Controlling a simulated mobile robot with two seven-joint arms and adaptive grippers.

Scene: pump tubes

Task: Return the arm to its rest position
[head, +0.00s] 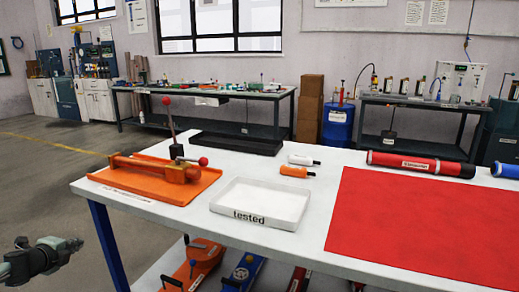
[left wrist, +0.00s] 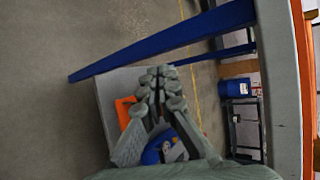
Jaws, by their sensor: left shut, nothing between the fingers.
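My left gripper (head: 74,243) is at the lower left of the head view, off the near left corner of the white table (head: 165,209) and below its top. It also shows in the left wrist view (left wrist: 158,72), where its fingers are together with nothing between them. In that view the table's blue leg (left wrist: 150,58) runs sideways beyond the fingers. My right gripper is not in view.
On the table are an orange tray with a pump (head: 150,172), a white "tested" tray (head: 237,219), a black tray (head: 236,143), two small bottles (head: 294,172), a red mat (head: 405,222) and a red tube (head: 420,164). Tools lie on the lower shelf. The floor at left is clear.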

